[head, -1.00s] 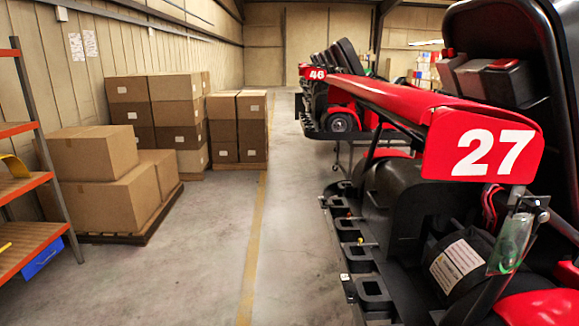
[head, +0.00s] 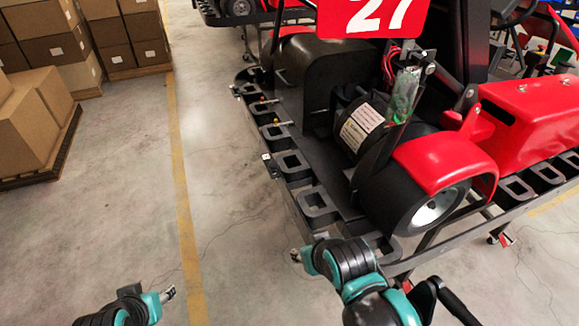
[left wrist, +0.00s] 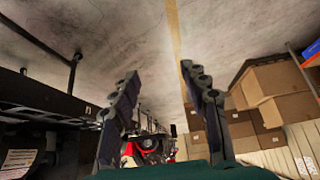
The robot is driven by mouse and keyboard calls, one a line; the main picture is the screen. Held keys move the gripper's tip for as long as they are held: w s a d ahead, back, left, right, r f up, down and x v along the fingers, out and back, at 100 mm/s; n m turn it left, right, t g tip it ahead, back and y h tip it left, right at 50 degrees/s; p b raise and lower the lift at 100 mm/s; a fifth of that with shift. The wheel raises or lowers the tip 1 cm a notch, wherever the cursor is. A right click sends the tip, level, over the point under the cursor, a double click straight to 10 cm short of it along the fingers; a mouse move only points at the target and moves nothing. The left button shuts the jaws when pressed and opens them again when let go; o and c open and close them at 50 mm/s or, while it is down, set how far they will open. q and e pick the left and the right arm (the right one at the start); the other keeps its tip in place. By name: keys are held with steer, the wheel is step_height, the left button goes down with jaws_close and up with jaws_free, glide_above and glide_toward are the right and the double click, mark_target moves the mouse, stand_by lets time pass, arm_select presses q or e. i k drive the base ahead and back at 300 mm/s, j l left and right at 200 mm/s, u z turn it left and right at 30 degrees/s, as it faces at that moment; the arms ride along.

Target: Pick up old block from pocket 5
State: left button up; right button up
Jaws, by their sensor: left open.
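The stand of kart 27 (head: 318,207) has a row of square dark pockets along its near-left edge. Several of these pockets look empty. Small orange-tipped pegs (head: 277,122) show by pockets farther along. I cannot make out pocket numbers or tell which piece is the old block. My left gripper (left wrist: 160,85) is open and empty in the left wrist view, with floor behind it. In the head view my left arm's end (head: 168,293) is low on the left, apart from the stand. My right gripper (head: 297,256) is beside the stand's near corner, its jaws unclear.
Kart 27 has a black wheel (head: 425,205) and red bodywork (head: 445,168) above the stand. Cardboard boxes (head: 40,110) on a pallet stand at the left. A yellow floor line (head: 181,190) runs through clear floor between them. Another kart stand is at the back.

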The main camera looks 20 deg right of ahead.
mark_target(293, 165)
steer(key=i+j, duration=0.15)
steer(key=i, duration=0.3)
steer(key=i+j+z, duration=0.25)
steer(key=i+z, duration=0.2)
steer(key=i+j+z, duration=0.45)
steer(key=z, duration=0.3)
steer(key=k+l, duration=0.05)
